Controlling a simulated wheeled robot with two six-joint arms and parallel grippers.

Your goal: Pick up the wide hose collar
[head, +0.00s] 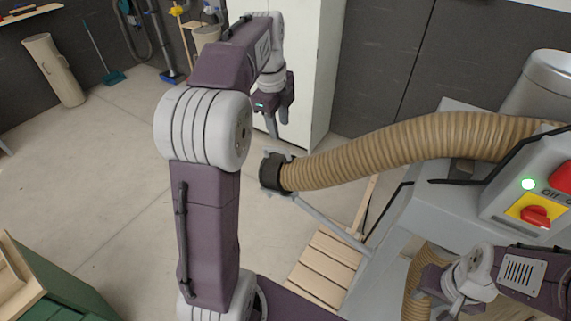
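The wide hose collar (271,173) is a black ring with small grey lugs at the free end of a thick ribbed beige hose (400,143). It hangs in the air left of the grey machine, above the floor. My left gripper (277,122) points down, above and behind the collar in the picture, and is apart from it. Nothing shows in it, and its finger gap is not clear. My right gripper (436,291) is at the lower right beside the machine, far from the collar. Its fingers are small and partly hidden.
The grey machine (385,255) fills the right side, with a switch box (530,210) showing a green light and red knob. A grey bar runs from the collar to the machine. A wooden slatted pallet (323,270) lies below. A white cabinet (315,70) stands behind.

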